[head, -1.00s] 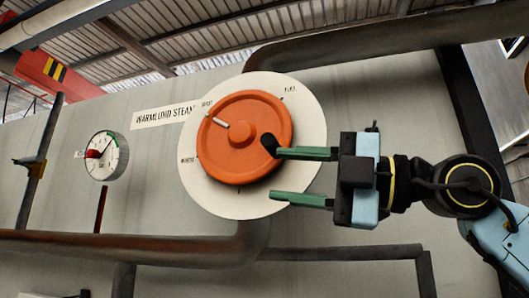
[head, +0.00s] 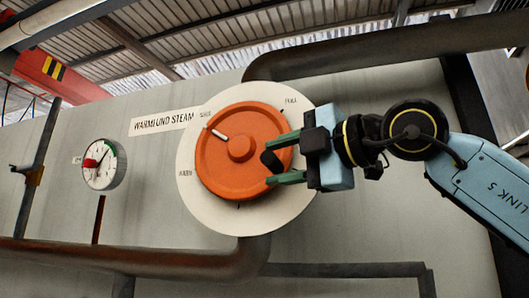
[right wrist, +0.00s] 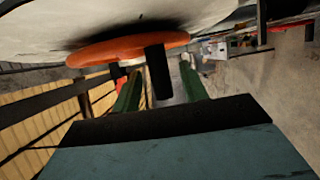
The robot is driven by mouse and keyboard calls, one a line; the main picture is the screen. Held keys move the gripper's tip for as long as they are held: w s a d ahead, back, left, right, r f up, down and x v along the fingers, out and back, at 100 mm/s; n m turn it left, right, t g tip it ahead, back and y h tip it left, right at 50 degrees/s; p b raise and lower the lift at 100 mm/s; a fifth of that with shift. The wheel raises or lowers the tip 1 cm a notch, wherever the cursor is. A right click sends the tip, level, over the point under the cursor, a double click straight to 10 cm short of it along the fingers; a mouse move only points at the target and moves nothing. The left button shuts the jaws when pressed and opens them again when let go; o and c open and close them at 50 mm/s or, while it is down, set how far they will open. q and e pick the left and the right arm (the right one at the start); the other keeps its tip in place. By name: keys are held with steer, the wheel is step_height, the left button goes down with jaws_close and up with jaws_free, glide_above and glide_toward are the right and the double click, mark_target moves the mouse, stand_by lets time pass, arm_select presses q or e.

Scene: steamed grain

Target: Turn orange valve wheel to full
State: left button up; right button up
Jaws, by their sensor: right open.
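The orange valve wheel (head: 230,178) sits on a round cream dial plate (head: 215,218) on the wall. Its white mark (head: 217,134) points to the upper left, toward a small label too blurred to read. The FULL label (head: 291,100) is at the plate's upper right. A black handle knob (head: 270,158) stands out from the wheel's right side. My right gripper (head: 268,164) is open, its green fingers above and below the knob. The right wrist view shows the knob (right wrist: 158,72) between the fingers, with the wheel (right wrist: 125,48) behind; contact is unclear. My left gripper is out of view.
A round gauge (head: 103,165) with a red and a green part is on the wall to the left. A brown pipe (head: 150,260) runs below the wheel and a dark pipe (head: 400,48) above right.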

steer(key=shift+p+x, duration=0.5)
steer(key=shift+x, duration=1.25)
jaws_close()
